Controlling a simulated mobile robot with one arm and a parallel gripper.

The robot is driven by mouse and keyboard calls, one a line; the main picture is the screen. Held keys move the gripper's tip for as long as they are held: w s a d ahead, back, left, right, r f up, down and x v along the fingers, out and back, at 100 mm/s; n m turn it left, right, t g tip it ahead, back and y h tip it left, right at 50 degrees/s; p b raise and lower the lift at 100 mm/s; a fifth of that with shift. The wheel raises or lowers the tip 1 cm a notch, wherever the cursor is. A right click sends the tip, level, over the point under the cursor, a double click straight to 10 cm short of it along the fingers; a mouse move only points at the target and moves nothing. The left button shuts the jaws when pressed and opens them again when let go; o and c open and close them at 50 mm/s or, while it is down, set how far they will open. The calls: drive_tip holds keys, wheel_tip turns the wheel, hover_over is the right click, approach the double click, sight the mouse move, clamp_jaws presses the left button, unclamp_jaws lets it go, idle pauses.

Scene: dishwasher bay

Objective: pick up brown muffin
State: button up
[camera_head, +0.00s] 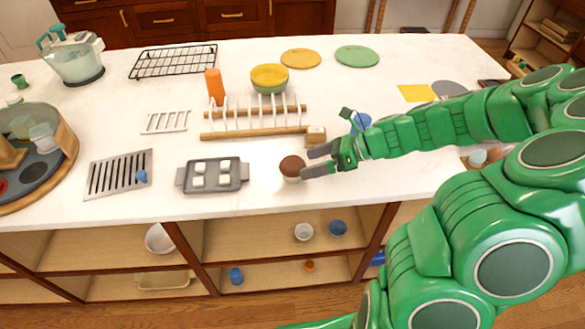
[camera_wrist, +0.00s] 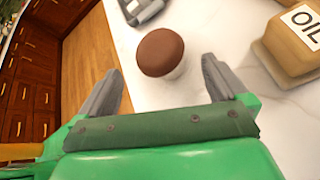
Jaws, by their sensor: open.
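The brown muffin (camera_head: 292,167) sits upright on the white counter, with a dark brown top and a pale base. It also shows in the wrist view (camera_wrist: 160,52), ahead of the jaws. My gripper (camera_head: 312,162) comes in from the right, low over the counter, with its fingertips close to the muffin's right side. In the wrist view the two grey fingers (camera_wrist: 160,78) are spread apart and empty, and the muffin lies between and just beyond their tips. I cannot tell whether a fingertip touches it.
A small block-shaped oil container (camera_wrist: 292,45) stands behind the muffin; it shows in the head view (camera_head: 316,134). A grey tray with white pieces (camera_head: 236,182) lies left of the muffin. A wooden dish rack (camera_head: 253,132) stands behind. The counter's front edge is close.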

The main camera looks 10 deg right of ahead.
sight(304, 163)
drive_tip(key=shift+x, duration=2.3)
drive_tip(key=shift+w+r, duration=0.1)
drive_tip(key=shift+r, duration=0.05)
drive_tip(key=shift+c, duration=0.3)
drive_tip(key=c, duration=1.1)
